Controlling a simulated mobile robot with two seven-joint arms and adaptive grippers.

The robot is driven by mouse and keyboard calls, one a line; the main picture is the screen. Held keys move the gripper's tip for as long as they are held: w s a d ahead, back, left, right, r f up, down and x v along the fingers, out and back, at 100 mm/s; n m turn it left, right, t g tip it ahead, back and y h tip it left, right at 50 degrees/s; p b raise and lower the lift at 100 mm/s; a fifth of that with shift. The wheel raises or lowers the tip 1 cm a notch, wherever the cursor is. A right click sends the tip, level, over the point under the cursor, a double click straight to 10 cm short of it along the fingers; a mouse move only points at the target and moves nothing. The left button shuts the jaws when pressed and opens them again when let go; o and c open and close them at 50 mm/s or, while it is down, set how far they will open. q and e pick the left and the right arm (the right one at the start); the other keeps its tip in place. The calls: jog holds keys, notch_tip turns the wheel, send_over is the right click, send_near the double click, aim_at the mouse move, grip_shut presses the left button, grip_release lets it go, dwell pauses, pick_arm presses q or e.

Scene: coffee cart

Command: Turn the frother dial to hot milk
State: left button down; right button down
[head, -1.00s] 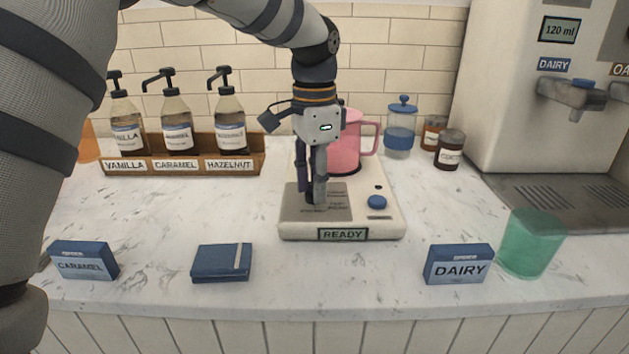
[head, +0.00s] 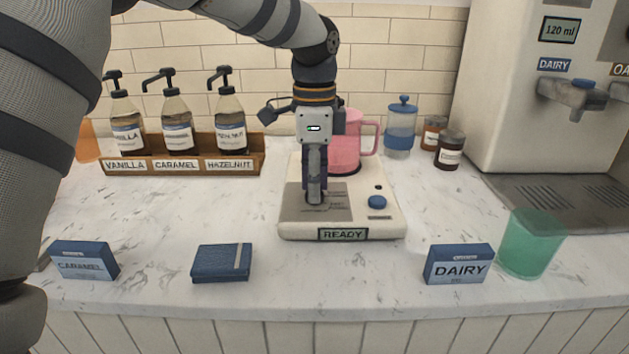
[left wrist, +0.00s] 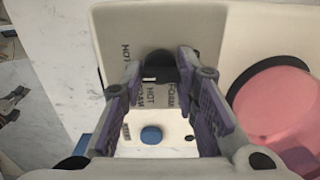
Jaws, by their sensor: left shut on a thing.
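The frother (head: 390,222) is a cream base with a grey label plate, a blue button (head: 377,202) and a READY display (head: 342,234). A pink pitcher (head: 364,140) stands on its back part. My left gripper (head: 315,200) points down over the grey plate. In the left wrist view its two fingers stand either side of the black dial (left wrist: 161,66), shut on it. Labels with HOT and FOAM show around the dial there. In the head view the gripper hides most of the dial, so its exact setting is unclear.
A rack (head: 185,165) of syrup bottles stands at the back left. A dispenser (head: 530,110) stands at the right.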

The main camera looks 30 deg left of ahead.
pick_arm(q)
jog(key=shift+r, duration=0.1)
jog(key=c, duration=1.2)
grip_release()
jog(key=shift+c, duration=0.2)
notch_tip(320, 180, up, 12)
